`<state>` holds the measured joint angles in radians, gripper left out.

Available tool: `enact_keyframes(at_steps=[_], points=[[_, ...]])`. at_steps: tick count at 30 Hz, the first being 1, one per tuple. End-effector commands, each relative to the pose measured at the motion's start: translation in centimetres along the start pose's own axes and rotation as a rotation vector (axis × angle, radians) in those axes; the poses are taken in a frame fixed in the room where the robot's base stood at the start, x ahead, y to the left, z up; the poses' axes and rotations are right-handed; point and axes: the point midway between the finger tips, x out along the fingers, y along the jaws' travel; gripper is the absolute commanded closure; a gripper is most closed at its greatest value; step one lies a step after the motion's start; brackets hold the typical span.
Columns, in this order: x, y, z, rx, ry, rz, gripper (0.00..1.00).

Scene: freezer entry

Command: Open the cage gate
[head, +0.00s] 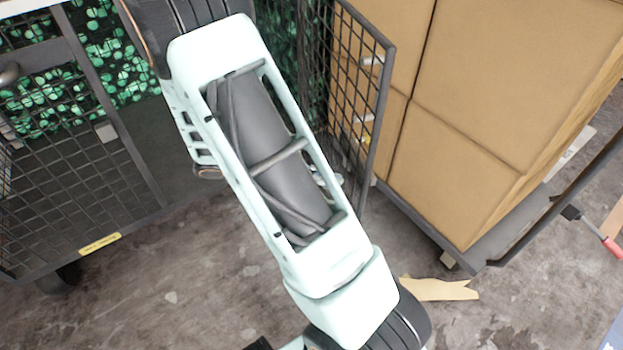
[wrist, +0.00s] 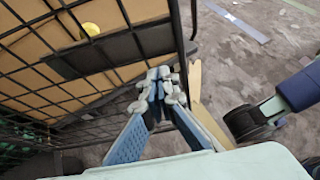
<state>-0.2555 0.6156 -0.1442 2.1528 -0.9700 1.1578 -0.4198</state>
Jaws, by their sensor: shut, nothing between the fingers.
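The cage gate (head: 352,95) is a dark wire-mesh panel, right of my arm in the head view. It stands swung out at an angle from the cage, with a gap to the left mesh panel (head: 85,165). In the wrist view the gate's mesh (wrist: 55,75) fills the left side, and its frame edge (wrist: 184,35) runs down toward the fingers. My gripper (wrist: 162,85) is shut and empty, its grey fingertips together close to that frame edge; I cannot tell if they touch. In the head view my arm hides most of the gripper and the cage's middle.
Large cardboard boxes (head: 480,110) stand on a dark cart (head: 480,232) close behind the gate. Green mottled material (head: 115,65) shows inside the cage. The concrete floor (head: 160,290) at the front left is clear.

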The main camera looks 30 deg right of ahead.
Motion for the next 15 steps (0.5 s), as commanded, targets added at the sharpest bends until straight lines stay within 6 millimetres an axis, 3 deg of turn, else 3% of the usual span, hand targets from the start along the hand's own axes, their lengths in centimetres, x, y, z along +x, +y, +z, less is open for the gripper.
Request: enact_keyframes(at_steps=[6,15], points=[[2.4,0.0,1.5,0.005,0.001,-0.001,1.0],[2.9,0.0,1.9,0.003,0.0,0.001,1.0]])
